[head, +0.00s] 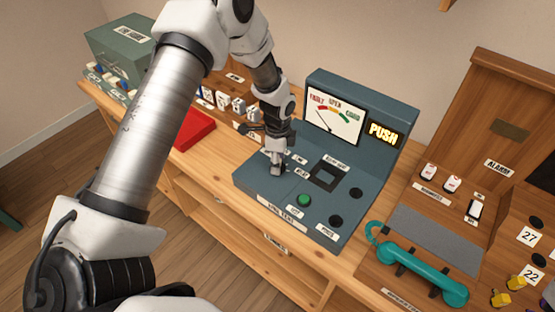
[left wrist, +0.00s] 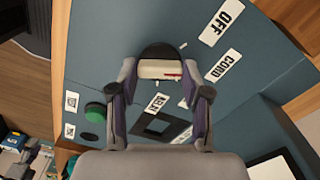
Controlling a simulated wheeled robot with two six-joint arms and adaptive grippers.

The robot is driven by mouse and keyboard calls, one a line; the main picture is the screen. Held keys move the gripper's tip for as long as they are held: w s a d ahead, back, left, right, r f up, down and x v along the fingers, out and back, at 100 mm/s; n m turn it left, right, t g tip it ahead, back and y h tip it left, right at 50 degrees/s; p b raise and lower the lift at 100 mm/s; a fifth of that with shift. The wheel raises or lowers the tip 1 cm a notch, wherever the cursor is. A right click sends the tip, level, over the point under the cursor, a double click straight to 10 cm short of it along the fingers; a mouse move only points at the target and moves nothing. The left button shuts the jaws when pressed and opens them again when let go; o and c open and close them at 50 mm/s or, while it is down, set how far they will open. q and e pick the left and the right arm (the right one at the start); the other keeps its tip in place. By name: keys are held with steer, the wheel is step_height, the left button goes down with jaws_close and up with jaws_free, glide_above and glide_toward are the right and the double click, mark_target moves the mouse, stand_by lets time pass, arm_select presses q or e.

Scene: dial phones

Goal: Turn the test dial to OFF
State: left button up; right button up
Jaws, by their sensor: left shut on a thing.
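The blue-grey tester box (head: 262,192) stands on the wooden desk, with a FAULT/OPEN/GOOD meter on its upright back. My left gripper (head: 278,168) comes down onto the box's left part and hides most of the dial in the head view. In the left wrist view, the pale dial (left wrist: 160,69) with a red pointer line sits between the fingertips of my left gripper (left wrist: 160,78), which is shut on it. The red line points right, roughly toward the CORD label (left wrist: 222,66), not toward the OFF label (left wrist: 222,22). My right gripper is not in view.
The box also bears a green button (head: 305,200), a square opening (head: 325,177) and a lit PUSH sign (head: 383,133). A teal handset (head: 420,275) lies to the right. A red item (head: 193,131) and a green box (head: 120,45) are to the left.

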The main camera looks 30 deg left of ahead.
arm_select(q)
steer(key=n+p, duration=0.1)
steer(key=n, duration=0.3)
steer(key=shift+s+f, duration=0.15)
steer(key=shift+n+p, duration=0.35)
steer(key=shift+n, duration=1.75)
steer(key=shift+f, duration=0.1)
steer(key=o, duration=1.2)
steer(key=shift+c, duration=0.2)
steer(key=shift+r, duration=0.25)
step_height(320, 180, up, 12)
steer(key=shift+f, duration=0.2)
